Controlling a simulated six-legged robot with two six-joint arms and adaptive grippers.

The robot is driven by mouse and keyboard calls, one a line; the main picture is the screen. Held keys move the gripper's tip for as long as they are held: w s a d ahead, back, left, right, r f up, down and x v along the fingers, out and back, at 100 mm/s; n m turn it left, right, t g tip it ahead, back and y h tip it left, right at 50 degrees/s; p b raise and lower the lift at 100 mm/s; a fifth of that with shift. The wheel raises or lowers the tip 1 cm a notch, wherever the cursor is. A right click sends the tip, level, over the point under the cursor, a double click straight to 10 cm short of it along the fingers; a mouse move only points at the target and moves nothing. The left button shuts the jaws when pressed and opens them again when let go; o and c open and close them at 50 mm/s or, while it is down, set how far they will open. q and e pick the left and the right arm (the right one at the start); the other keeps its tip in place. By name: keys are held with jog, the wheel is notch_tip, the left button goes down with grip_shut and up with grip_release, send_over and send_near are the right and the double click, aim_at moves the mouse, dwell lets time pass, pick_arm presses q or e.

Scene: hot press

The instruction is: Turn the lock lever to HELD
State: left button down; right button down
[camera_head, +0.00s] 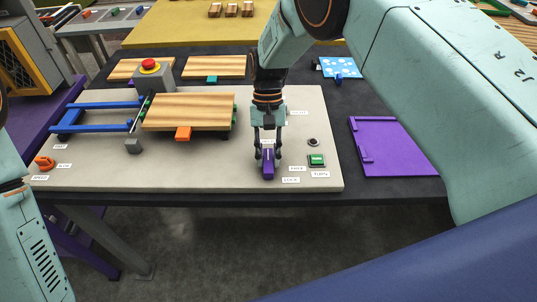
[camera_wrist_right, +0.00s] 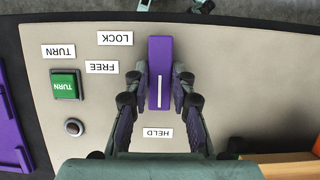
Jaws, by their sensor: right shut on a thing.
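The lock lever (camera_wrist_right: 160,55) is a purple bar with a white line on one end. In the right wrist view the line lies on the end nearest the HELD label (camera_wrist_right: 158,132) and points straight at it. The FREE label (camera_wrist_right: 102,67) and LOCK label (camera_wrist_right: 114,38) are off to the side. In the head view the lever (camera_head: 268,172) shows below my right gripper (camera_head: 267,157), near the board's front edge. The right gripper (camera_wrist_right: 161,82) is shut on the lever, one finger on each long side. My left arm shows at the left edge, but its gripper is out of view.
A green TURN button (camera_head: 316,160) and a small round dark fitting (camera_head: 313,142) sit right of the lever. A wooden board (camera_head: 190,110) with an orange tab, a red stop button (camera_head: 150,66) and an orange knob (camera_head: 45,162) are left. A purple tray (camera_head: 400,150) lies right.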

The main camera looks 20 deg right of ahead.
jog(key=shift+s+f, duration=0.25)
jog(key=shift+s, duration=0.05)
jog(key=c, duration=1.5)
grip_release()
jog(key=shift+c, duration=0.2)
jog(key=o, duration=0.4)
jog(key=shift+w+r, duration=0.15)
jog(key=shift+w, duration=0.1)
jog(key=shift+w+r, duration=0.1)
jog(key=shift+r, duration=0.15)
jog(key=v, duration=1.1)
jog(key=shift+r, duration=0.2)
jog(key=shift+f, duration=0.1)
